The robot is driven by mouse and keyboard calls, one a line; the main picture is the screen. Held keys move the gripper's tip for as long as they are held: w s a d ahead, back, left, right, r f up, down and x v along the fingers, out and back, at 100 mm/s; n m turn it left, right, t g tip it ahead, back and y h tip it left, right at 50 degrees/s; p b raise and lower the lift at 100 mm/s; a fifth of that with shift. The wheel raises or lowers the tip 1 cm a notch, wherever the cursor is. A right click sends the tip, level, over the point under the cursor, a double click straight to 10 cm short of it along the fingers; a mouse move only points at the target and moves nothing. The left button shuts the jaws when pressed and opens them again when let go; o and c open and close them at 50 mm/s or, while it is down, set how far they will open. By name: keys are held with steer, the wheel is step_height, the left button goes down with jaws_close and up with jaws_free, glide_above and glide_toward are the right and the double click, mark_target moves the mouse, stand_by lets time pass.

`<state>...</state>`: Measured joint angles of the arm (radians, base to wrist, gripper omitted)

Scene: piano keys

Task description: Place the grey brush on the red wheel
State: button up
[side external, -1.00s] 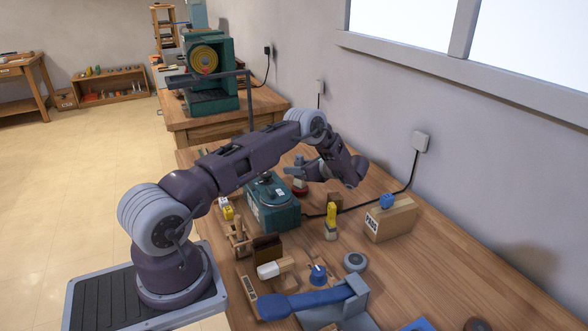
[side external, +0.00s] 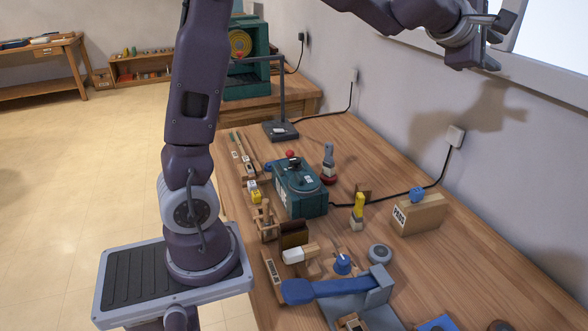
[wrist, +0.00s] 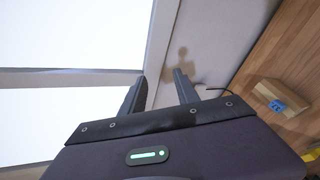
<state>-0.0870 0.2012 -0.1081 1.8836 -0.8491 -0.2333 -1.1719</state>
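The grey brush (side external: 328,155) stands upright, handle up, on the red wheel (side external: 330,181) in the side external view. The wheel lies on the workbench behind the green machine, and the brush's lower end rests on it. My gripper (side external: 494,42) is high up by the window at the upper right, far from the brush and the wheel. In the wrist view my gripper (wrist: 160,88) has its two fingers apart with nothing between them. The brush and wheel are not visible in the wrist view.
A green machine (side external: 298,190) stands left of the wheel. A yellow-handled brush (side external: 358,208) and a cardboard box (side external: 420,216) stand to the right. A black lamp stand (side external: 281,130) is behind. Blue and wooden tools crowd the front. The wall and window are close to my gripper.

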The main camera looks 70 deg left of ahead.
steer(key=s+d+m+g+h, duration=0.1)
steer(key=s+d+m+h, duration=0.15)
steer(key=s+m, duration=0.3)
steer(key=s+d+m+h, duration=0.1)
steer(key=s+d+m, duration=0.3)
steer(key=s, duration=0.2)
steer(key=s+f+m+g, duration=0.2)
steer(key=s+f+m, duration=0.2)
steer(key=s, duration=0.5)
steer(key=s+a+f+m+g+y, duration=0.1)
steer(key=s+f+m, duration=0.4)
steer(key=s, duration=0.5)
steer(key=s+f+m+g, duration=0.4)
steer(key=s+f+m, duration=0.1)
steer(key=s, duration=0.5)
steer(key=shift+s+a+m, duration=0.2)
steer(key=shift+a+m, duration=0.05)
steer(key=shift+m, duration=0.2)
